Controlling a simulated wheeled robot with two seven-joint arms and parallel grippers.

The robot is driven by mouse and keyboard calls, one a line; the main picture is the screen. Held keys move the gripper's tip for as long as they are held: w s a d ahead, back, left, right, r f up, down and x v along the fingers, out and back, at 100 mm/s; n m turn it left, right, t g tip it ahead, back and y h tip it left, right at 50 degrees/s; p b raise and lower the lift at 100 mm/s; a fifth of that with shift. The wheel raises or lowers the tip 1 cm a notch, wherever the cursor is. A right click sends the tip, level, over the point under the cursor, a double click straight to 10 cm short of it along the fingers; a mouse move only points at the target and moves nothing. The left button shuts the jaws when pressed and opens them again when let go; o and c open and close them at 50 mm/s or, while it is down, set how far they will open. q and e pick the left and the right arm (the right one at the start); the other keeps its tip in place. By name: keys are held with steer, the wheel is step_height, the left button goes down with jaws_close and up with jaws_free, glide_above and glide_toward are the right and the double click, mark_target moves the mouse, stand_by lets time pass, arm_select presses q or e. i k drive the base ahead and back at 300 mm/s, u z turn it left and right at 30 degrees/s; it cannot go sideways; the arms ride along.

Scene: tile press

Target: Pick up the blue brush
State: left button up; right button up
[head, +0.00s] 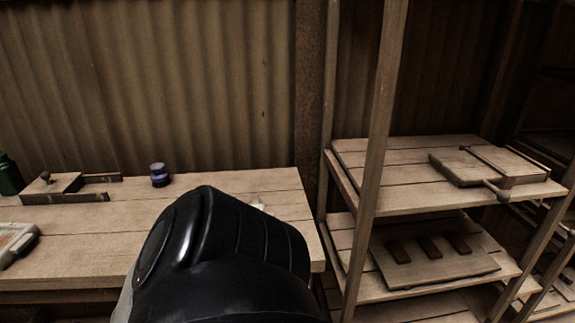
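A small round blue-purple object (159,175), which looks like the blue brush, stands upright near the back edge of the wooden table (110,240), left of centre in the head view. It has a dark blue lower part and a paler top, and nothing touches it. A large black link of my own arm fills the bottom middle and hides part of the table. I cannot tell which arm it belongs to. Neither gripper shows in the head view.
A wooden press (65,186) and a green bottle (9,176) stand left of it. A pale tray (15,243) lies at the left edge. A small white thing (258,206) is partly hidden. A shelf rack (375,150) on the right holds another press (490,166).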

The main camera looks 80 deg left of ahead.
mark_target(159, 177)
steer(key=z, duration=0.1)
steer(key=k, duration=0.95)
steer(key=u, duration=0.15)
